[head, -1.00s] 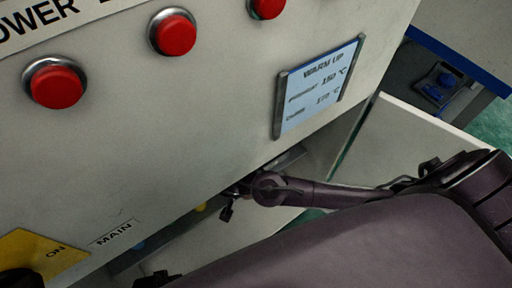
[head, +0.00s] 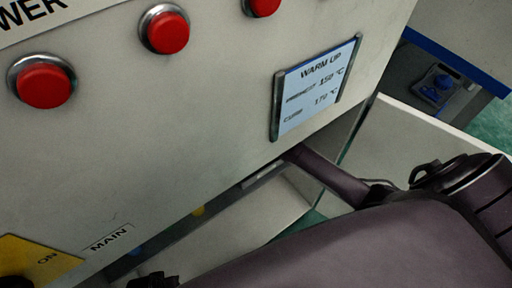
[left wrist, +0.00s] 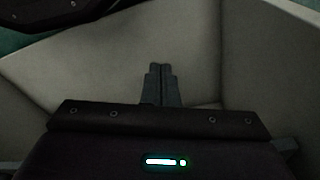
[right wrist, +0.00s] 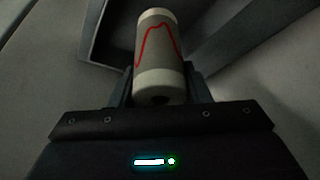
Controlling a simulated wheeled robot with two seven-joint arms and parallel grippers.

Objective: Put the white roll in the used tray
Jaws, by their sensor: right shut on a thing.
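The white roll (right wrist: 160,82) shows in the right wrist view, with a red curve drawn on its grey middle band and white ends. My right gripper (right wrist: 160,70) is shut on it, one finger on each side. In the head view my right arm reaches under the machine's front panel, and the gripper and roll are hidden there. My left gripper (left wrist: 161,84) has its fingers together with nothing between them, in front of pale walls. A grey edged recess (right wrist: 92,38) lies beyond the roll; I cannot tell whether it is the used tray.
The machine panel (head: 190,130) with red buttons (head: 164,29) and a warm-up display (head: 316,85) fills the left of the head view. A pale panel (head: 410,140) stands to its right. A blue-edged table (head: 480,75) is at the far right.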

